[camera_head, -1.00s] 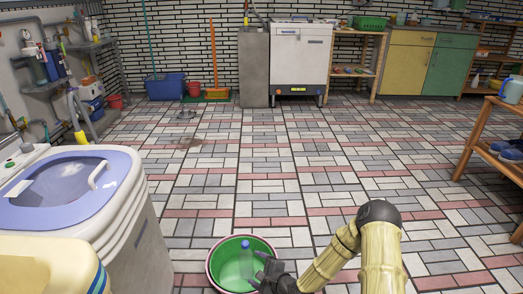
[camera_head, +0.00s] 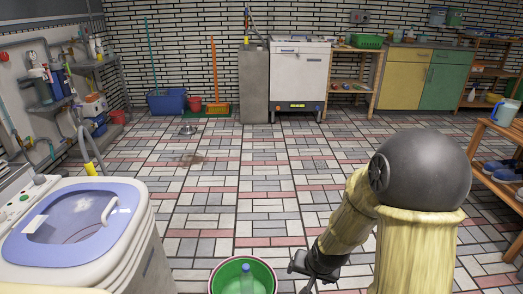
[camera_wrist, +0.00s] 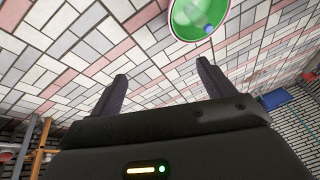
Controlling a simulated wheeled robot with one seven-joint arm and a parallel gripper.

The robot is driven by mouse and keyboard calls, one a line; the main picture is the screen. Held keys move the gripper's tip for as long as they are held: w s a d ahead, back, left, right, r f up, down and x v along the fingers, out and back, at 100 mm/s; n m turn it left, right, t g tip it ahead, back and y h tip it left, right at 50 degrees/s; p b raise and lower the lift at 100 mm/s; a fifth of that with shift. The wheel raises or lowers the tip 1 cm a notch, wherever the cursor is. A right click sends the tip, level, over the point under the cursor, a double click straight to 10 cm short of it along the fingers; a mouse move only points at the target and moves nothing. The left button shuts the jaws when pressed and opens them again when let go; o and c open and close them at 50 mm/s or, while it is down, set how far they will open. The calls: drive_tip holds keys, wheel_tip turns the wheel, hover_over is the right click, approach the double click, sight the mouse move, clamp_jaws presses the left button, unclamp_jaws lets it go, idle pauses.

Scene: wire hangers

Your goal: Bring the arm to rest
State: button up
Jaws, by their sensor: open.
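My gripper (camera_head: 308,270) shows at the bottom of the head view, just right of a green basin (camera_head: 228,281) on the floor. A clear bottle with a blue cap (camera_head: 246,280) stands in the basin. In the wrist view my gripper (camera_wrist: 162,82) has its two fingers spread wide with only floor tiles between them. The basin (camera_wrist: 184,32) appears there at the top, beyond the fingertips, with the blue cap (camera_wrist: 209,28) inside. My arm is bent, with its dark elbow large at the right of the head view.
A washing machine (camera_head: 140,240) stands at the left. A wooden shelf (camera_head: 487,150) with shoes is at the right. A blue bin (camera_head: 166,103), a white stove (camera_head: 300,80) and cabinets (camera_head: 450,80) line the back wall.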

drive_tip(key=s+d+r+n+g+p, duration=0.2)
drive_tip(key=s+d+r+n+p, duration=0.15)
drive_tip(key=s+r, duration=0.8)
drive_tip(key=w+a+p+v, duration=0.1)
drive_tip(key=w+p+v, duration=0.1)
drive_tip(key=p+v, duration=1)
drive_tip(key=w+a+r+p+v, duration=0.1)
drive_tip(key=w+p+v, duration=0.2)
drive_tip(key=p+v, duration=1)
drive_tip(key=w+a+r+p+v, duration=0.1)
drive_tip(key=w+p+v, duration=0.2)
drive_tip(key=p+v, duration=0.9)
drive_tip(key=shift+a+r+h+p, duration=0.3)
drive_tip(key=shift+h+p, duration=0.1)
drive_tip(key=shift+p, duration=0.1)
drive_tip(key=shift+w, duration=0.2)
